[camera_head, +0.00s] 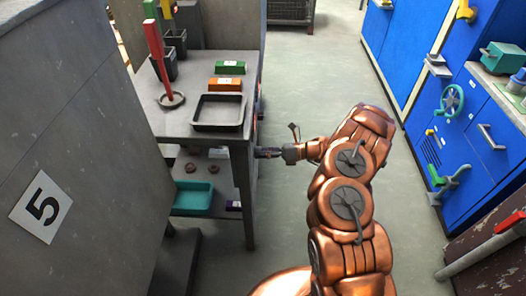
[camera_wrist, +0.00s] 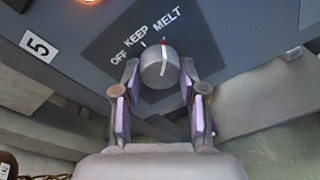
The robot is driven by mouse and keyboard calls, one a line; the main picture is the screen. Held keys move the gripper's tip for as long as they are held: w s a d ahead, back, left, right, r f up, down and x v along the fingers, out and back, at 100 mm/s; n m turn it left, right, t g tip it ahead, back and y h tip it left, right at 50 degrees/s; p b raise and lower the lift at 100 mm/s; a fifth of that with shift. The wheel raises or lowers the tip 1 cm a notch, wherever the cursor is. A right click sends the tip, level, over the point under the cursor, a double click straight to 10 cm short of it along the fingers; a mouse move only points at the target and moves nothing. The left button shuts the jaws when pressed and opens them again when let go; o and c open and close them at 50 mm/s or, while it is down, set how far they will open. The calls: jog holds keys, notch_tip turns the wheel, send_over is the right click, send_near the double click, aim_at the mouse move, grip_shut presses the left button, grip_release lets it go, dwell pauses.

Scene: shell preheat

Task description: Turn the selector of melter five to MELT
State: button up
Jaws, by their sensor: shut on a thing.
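In the wrist view, a grey round selector knob (camera_wrist: 158,70) sits on a dark plate lettered OFF, KEEP and MELT (camera_wrist: 169,24). A red mark (camera_wrist: 163,41) at the knob's upper edge lies just below the start of MELT, right of the white tick under KEEP. My gripper (camera_wrist: 159,88) has its fingers on both sides of the knob, shut on it. A white 5 label (camera_wrist: 38,46) is left of the plate. In the head view my gripper (camera_head: 268,153) reaches the right side of the grey bench; the knob is hidden there.
A grey bench (camera_head: 185,115) carries a black tray (camera_head: 218,111), green and orange blocks and a red-handled tool (camera_head: 157,50). A teal bin (camera_head: 192,198) is on its lower shelf. Blue cabinets (camera_head: 470,130) with valves and handles line the right. The aisle floor (camera_head: 330,75) between is clear.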

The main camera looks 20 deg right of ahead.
dwell(0.5)
jog(key=o, duration=1.1)
jog(key=shift+o, duration=0.2)
jog(key=v, duration=1.2)
